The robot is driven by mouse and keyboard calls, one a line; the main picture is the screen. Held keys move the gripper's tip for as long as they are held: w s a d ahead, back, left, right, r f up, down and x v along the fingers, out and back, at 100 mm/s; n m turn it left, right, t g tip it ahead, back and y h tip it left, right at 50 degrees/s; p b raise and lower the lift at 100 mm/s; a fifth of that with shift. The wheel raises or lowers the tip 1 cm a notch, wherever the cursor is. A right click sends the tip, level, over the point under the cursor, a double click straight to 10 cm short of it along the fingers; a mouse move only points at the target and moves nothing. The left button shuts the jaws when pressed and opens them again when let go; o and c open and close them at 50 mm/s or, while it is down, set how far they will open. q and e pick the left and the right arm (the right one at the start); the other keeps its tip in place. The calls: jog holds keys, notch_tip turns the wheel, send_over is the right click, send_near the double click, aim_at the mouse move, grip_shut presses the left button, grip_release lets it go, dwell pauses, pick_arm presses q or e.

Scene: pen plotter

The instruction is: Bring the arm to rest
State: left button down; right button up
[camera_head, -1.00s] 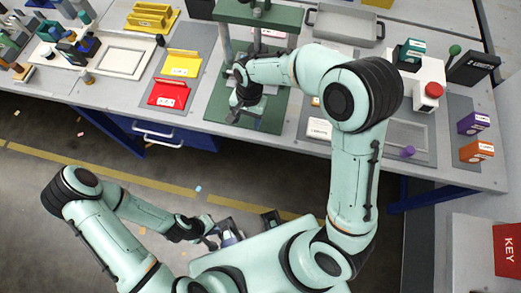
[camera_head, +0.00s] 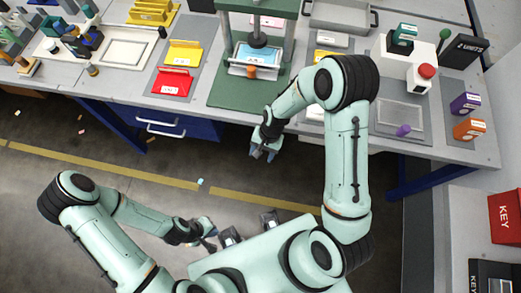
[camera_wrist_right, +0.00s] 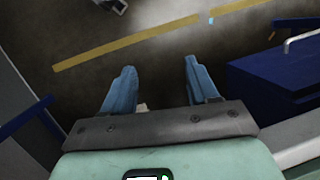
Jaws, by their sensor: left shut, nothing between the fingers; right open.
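My right gripper (camera_head: 263,153) is in the head view just in front of the bench's front edge, pointing down over the floor gap. In the right wrist view its two blue fingers (camera_wrist_right: 157,70) stand apart with nothing between them. My left gripper (camera_head: 209,240) is low at the left, close to my base, shut and empty. It is small and partly hidden in the picture. My right arm is bent at the elbow over the bench's right half.
The grey bench (camera_head: 205,113) runs across the top. A green press (camera_head: 245,93) stands on it, with an orange piece (camera_head: 252,72) in it. Red (camera_head: 172,82) and yellow (camera_head: 184,54) trays are to its left. A blue drawer cabinet (camera_head: 160,120) is below. The floor is largely clear.

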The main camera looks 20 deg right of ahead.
jog(key=shift+s+f, duration=0.4)
dwell(0.3)
jog(key=s+a+f+n, duration=0.1)
jog(key=s+f+n, duration=0.1)
jog(key=s+f, duration=0.3)
jog(key=s+a+f+n, duration=0.1)
jog(key=s+f, duration=0.4)
jog(key=s, duration=0.6)
jog(key=shift+s+f+n+y, duration=0.15)
jog(key=shift+f+n+y, duration=0.2)
jog(key=shift+n, duration=0.15)
